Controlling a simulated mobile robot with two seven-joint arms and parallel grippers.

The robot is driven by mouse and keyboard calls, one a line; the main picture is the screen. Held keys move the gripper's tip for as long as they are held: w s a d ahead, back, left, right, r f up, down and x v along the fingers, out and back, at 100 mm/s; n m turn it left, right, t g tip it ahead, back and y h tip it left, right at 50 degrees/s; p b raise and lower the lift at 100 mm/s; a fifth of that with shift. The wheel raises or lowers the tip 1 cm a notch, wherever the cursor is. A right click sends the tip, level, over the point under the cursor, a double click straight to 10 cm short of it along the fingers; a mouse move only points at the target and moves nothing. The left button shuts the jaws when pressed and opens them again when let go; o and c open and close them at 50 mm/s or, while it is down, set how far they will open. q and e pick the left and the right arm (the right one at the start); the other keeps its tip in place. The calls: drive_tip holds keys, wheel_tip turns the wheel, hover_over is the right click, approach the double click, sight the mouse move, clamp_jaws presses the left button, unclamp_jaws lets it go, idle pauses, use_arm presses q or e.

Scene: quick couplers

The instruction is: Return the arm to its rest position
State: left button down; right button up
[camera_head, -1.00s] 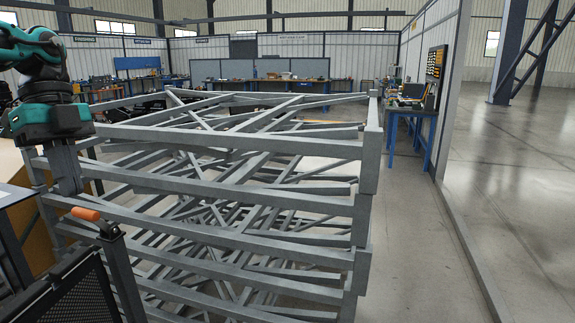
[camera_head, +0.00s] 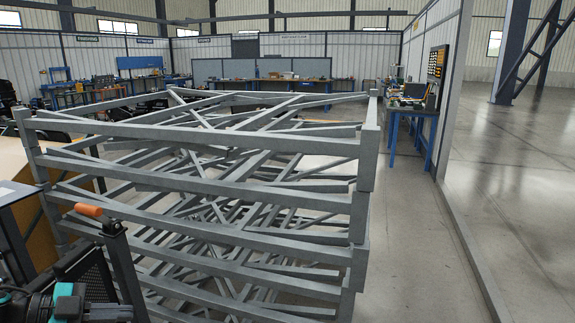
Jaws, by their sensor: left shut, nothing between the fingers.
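My left gripper (camera_head: 105,312) is at the bottom left corner, low and partly cut off by the picture's edge. It shows as black and teal parts, with a blue ring at the far left. It is shut and empty, beside the black mesh panel and below the orange-tipped handle (camera_head: 89,211). My right gripper is out of view.
A stack of grey steel frames (camera_head: 220,188) fills the middle, close to my left side. A tan board (camera_head: 22,170) stands at the left. A blue workbench (camera_head: 408,110) is along the right wall. Open concrete floor (camera_head: 415,260) lies to the right.

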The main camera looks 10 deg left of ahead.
use_arm(q)
drive_tip(key=s+d+f+n+t+y, duration=0.25)
drive_tip(key=d+f+n+y, duration=0.2)
drive_tip(key=d+f, duration=0.3)
drive_tip(key=s+d+f+n+t+y, duration=0.2)
drive_tip(key=s+d+f+n+y, duration=0.15)
drive_tip(key=d+f+n, duration=0.4)
drive_tip(key=s+d+f+n+g, duration=0.1)
drive_tip(key=s+d+f+g, duration=0.1)
drive_tip(key=d, duration=0.5)
drive_tip(key=shift+s+d+f, duration=0.25)
drive_tip(key=shift+s+f, duration=0.45)
drive_tip(key=shift+a+g, duration=0.1)
drive_tip(key=shift+g, duration=0.15)
